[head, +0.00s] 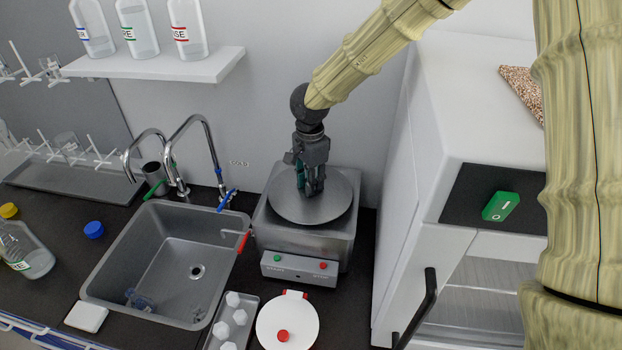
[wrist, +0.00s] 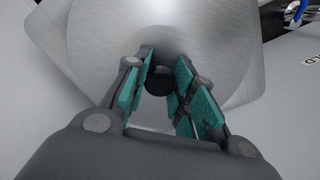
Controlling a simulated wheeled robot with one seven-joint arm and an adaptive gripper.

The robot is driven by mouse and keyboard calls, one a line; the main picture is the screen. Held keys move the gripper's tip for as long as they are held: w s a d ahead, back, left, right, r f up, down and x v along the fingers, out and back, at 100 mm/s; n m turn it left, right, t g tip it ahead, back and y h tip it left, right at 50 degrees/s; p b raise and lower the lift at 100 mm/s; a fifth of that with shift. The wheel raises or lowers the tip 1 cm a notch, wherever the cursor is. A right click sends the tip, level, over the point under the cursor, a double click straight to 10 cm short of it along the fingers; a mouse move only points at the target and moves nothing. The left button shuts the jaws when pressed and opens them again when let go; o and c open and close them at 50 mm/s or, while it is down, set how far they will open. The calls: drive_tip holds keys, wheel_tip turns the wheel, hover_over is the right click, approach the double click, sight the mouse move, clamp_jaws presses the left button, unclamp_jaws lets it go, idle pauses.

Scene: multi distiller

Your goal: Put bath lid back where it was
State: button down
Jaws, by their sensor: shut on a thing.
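The bath lid (head: 285,207) is a round grey metal disc with a dark knob (wrist: 157,84), seen close in the wrist view. It lies level over the top of the square steel bath (head: 335,248), right of the sink. I cannot tell whether it rests fully on the bath or sits slightly above it. My gripper (head: 312,190) points down at the lid's middle. In the wrist view its teal-padded fingers (wrist: 160,78) are on both sides of the knob, shut on it. The bath's opening is hidden under the lid.
A sink (head: 160,265) with taps (head: 200,150) stands left of the bath. A white round device with a red knob (head: 287,322) and a tray of white pieces (head: 231,322) stand in front. A white cabinet (head: 420,180) closes off the right. A bottle shelf (head: 160,66) hangs at upper left.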

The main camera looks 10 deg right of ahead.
drive_tip(key=shift+f, duration=0.25)
drive_tip(key=c, duration=1.2)
unclamp_jaws()
wheel_tip(320, 180, up, 13)
drive_tip(key=b, duration=0.3)
drive_tip(key=shift+r, duration=0.1)
